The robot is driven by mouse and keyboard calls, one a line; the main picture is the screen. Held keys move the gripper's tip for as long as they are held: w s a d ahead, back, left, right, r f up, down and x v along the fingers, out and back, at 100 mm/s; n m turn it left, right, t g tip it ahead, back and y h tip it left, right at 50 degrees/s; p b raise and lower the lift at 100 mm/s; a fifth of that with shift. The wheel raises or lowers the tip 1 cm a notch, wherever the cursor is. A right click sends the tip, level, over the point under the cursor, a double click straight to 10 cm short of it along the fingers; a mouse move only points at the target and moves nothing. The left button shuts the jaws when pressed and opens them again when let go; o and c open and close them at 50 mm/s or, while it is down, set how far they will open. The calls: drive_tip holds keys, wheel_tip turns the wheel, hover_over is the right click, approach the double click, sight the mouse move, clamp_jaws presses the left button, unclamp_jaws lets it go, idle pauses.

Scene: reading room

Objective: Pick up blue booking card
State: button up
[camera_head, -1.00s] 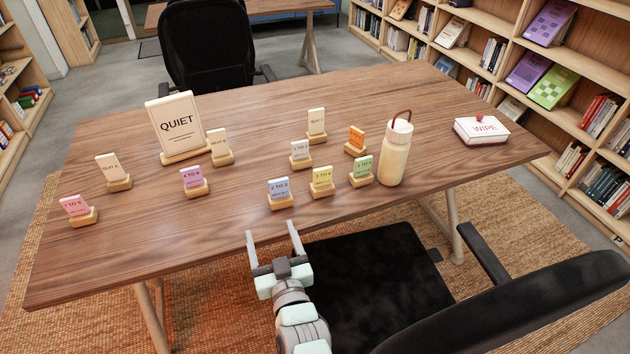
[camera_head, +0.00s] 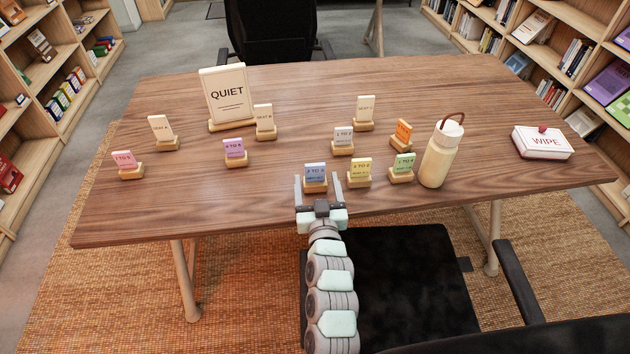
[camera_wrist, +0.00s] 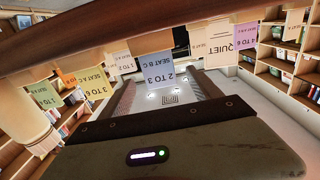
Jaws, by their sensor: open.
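The blue booking card (camera_head: 315,172) stands upright in a small wooden base near the table's front edge. It also shows in the wrist view (camera_wrist: 157,70), facing the camera and reading "2 TO 3". My gripper (camera_head: 316,181) is open, and in the head view its fingertips appear on either side of the card. The fingers reach toward the card in the wrist view (camera_wrist: 160,92). I cannot tell whether they touch it. The gripper partly hides the card's base in the head view.
A yellow card (camera_head: 360,170) stands close on the right, with a green card (camera_head: 403,164) and a bottle (camera_head: 440,152) beyond. A white card (camera_head: 343,138) is behind. A purple card (camera_head: 235,150) is farther left. A black chair (camera_head: 405,285) is in front of the table (camera_head: 200,210).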

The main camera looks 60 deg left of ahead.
drive_tip(key=shift+x, duration=1.1)
drive_tip(key=shift+d, duration=0.1)
clamp_jaws()
